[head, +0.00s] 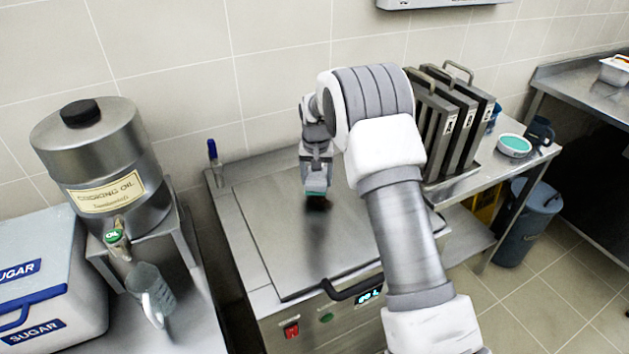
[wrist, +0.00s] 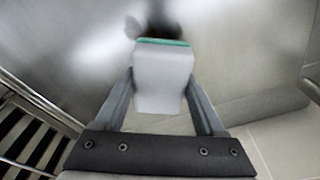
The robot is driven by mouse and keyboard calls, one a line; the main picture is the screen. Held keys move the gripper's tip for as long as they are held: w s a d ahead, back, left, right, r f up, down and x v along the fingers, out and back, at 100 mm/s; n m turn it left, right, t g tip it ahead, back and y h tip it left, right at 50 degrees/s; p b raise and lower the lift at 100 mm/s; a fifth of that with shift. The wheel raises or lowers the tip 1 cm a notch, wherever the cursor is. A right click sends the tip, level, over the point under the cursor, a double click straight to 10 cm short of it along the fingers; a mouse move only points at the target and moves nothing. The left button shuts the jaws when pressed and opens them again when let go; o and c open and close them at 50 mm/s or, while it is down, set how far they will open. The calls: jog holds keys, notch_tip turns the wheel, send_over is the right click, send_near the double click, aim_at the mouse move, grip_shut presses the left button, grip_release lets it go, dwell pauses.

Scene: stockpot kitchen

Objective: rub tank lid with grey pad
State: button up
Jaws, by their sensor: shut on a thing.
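The tank lid (head: 262,228) is a broad flat steel plate on the tank, with a black bar handle (head: 352,289) at its front edge. My gripper (head: 317,178) is over the back middle of the lid, pointing down, and shut on the grey pad. The pad (wrist: 163,80) is a pale grey block with a thin green layer at its far end; it sits between both fingers in the wrist view. A dark brown patch (head: 319,203) shows on the lid right at the pad's lower end. I cannot tell whether the pad touches the lid.
A cooking oil urn (head: 95,160) and sugar bin (head: 45,285) stand to the left, with a clear jug (head: 150,290). A blue-capped marker (head: 213,150) stands at the tank's back left. Upright dark panels (head: 450,120) stand close on the right. The lid's left half is clear.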

aim_at(317, 173)
jog(key=shift+r+p, duration=1.15)
jog(key=shift+r, duration=1.3)
